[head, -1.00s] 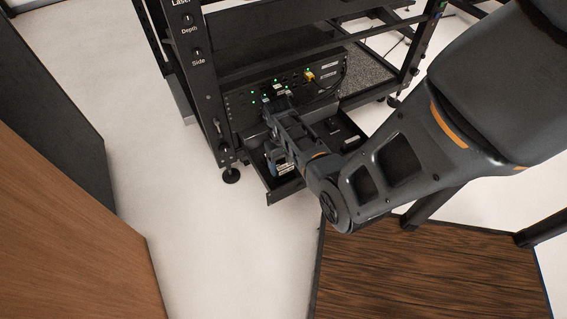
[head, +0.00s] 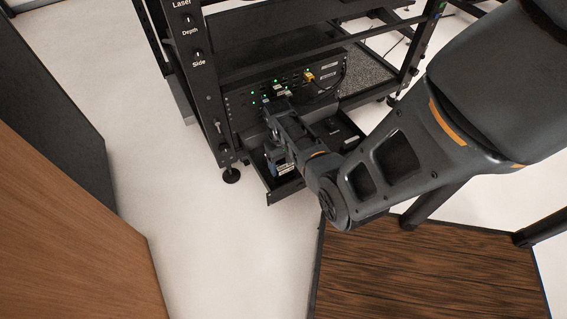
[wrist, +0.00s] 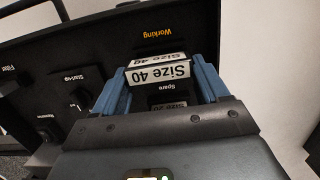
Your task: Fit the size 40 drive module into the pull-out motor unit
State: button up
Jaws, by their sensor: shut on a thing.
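In the wrist view my gripper (wrist: 160,67) has its two blue fingers on either side of a dark module with white "Size 40" labels (wrist: 158,74), and it is shut on this size 40 drive module. The module is over the black pull-out motor unit (wrist: 95,48), close to the orange "Working" label (wrist: 154,33). A "Size 20" label (wrist: 174,105) shows below, beside the word "Spare". In the head view my gripper (head: 279,160) reaches down into the open unit (head: 347,136). I cannot tell how deep the module sits.
Dark knobs (wrist: 70,83) line the unit's left side in the wrist view. The black rack (head: 210,95) stands over the unit, with a panel of green lights and cables (head: 290,88) just behind. A wooden surface (head: 70,220) is at the left; pale floor is clear between.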

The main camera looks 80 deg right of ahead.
aim_at(283, 169)
jog(key=shift+f+b, duration=1)
jog(key=shift+f, duration=0.55)
jog(key=o, duration=1.1)
notch_tip(283, 169, up, 8)
jog(key=p, duration=0.3)
jog(key=shift+w+d+f+p, duration=0.15)
jog(key=shift+w+d+p, duration=0.2)
jog(key=shift+d, duration=0.1)
